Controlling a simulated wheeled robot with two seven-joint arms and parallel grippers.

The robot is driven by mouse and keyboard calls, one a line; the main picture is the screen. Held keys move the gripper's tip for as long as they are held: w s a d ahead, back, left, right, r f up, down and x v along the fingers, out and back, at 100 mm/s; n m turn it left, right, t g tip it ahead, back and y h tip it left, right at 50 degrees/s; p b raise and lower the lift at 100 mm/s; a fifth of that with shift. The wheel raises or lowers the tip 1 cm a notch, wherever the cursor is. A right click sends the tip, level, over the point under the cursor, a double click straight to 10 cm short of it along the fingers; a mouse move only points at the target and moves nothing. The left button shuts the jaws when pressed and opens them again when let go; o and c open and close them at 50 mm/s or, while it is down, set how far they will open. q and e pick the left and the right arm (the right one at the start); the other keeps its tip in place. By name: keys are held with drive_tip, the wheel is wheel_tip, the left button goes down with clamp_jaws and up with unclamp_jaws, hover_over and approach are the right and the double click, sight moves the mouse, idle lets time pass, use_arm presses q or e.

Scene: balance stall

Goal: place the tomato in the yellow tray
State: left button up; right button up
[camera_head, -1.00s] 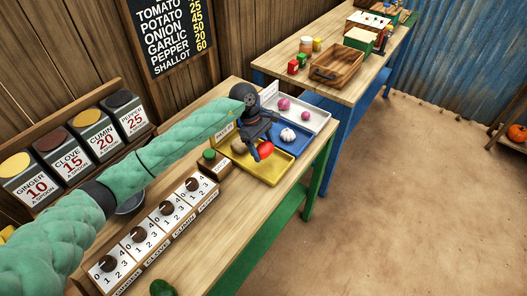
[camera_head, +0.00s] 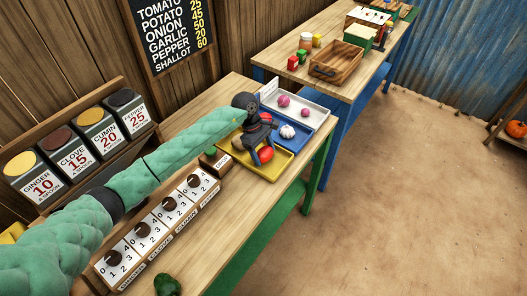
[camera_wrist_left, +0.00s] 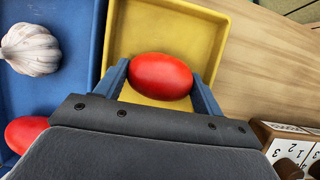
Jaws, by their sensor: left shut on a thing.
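The tomato (camera_head: 264,155) is red and smooth. My left gripper (camera_wrist_left: 162,84) is shut on it, with one blue-grey finger on each side. The left wrist view shows the tomato (camera_wrist_left: 161,76) within the walls of the yellow tray (camera_wrist_left: 212,28). In the head view the tomato is low over the yellow tray (camera_head: 272,177); I cannot tell whether it touches the floor. Part of the tray is hidden by my gripper. My right gripper is not in view.
The blue tray (camera_wrist_left: 80,70) adjoins the yellow one and holds a garlic bulb (camera_head: 287,131) and another red item (camera_wrist_left: 27,134). A white tray (camera_head: 318,116) with pink onions lies beyond. The dial boxes (camera_head: 158,228) stand nearer me.

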use_arm(q)
drive_tip(key=o, duration=1)
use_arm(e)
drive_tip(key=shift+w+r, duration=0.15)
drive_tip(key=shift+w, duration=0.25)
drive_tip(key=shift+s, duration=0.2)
